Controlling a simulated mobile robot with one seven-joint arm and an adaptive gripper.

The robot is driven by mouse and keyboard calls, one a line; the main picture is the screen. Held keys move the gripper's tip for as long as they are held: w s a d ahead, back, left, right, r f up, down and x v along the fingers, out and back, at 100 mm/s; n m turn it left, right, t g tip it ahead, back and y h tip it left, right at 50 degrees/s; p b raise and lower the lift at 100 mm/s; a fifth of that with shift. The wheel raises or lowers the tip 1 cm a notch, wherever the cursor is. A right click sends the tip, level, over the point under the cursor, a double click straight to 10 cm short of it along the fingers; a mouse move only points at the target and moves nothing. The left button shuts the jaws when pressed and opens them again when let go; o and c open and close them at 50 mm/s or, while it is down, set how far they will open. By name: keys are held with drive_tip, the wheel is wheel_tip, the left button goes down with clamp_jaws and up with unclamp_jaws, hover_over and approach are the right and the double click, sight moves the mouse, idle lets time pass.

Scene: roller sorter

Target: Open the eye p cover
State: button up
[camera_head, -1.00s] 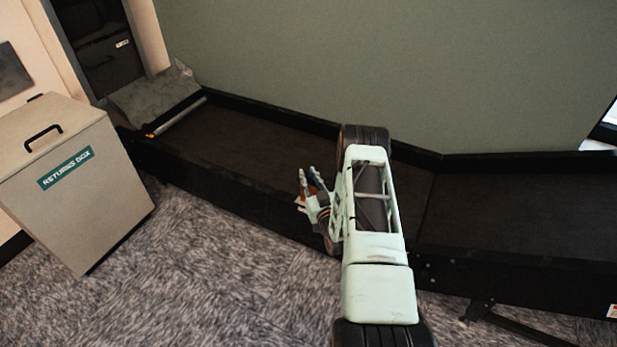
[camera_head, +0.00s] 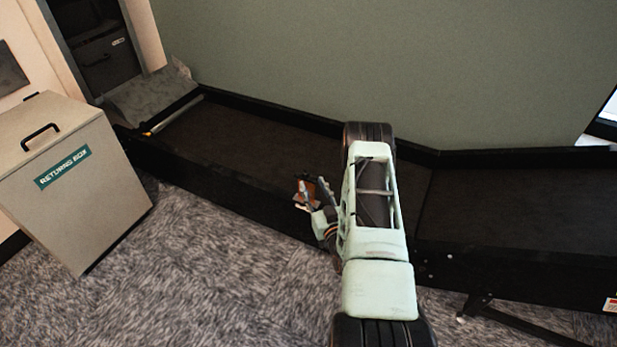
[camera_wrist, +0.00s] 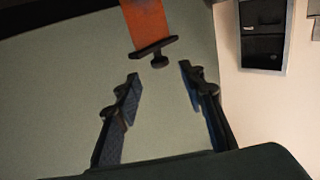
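My gripper (camera_wrist: 160,90) is open and empty in the wrist view, its two dark fingers apart. Just beyond the fingertips is a small black T-shaped handle (camera_wrist: 156,50) at the end of an orange flap (camera_wrist: 145,20), which may be the cover. The handle lies in line with the gap between the fingers, apart from both. In the head view my gripper (camera_head: 316,192) is small, left of my forearm and over the black conveyor. An orange-brown patch shows at its fingers. What the flap is attached to is out of view.
A black-walled conveyor (camera_head: 235,145) runs along the green wall (camera_head: 400,70). A beige returns box (camera_head: 85,205) stands on the carpet at left. A dark cabinet (camera_head: 105,55) stands at the back left and also shows in the wrist view (camera_wrist: 262,35). Carpet in front is clear.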

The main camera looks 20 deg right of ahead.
drive_tip(key=shift+s+a, duration=0.15)
drive_tip(key=shift+s, duration=1)
drive_tip(key=shift+s+a, duration=0.15)
drive_tip(key=shift+s, duration=0.95)
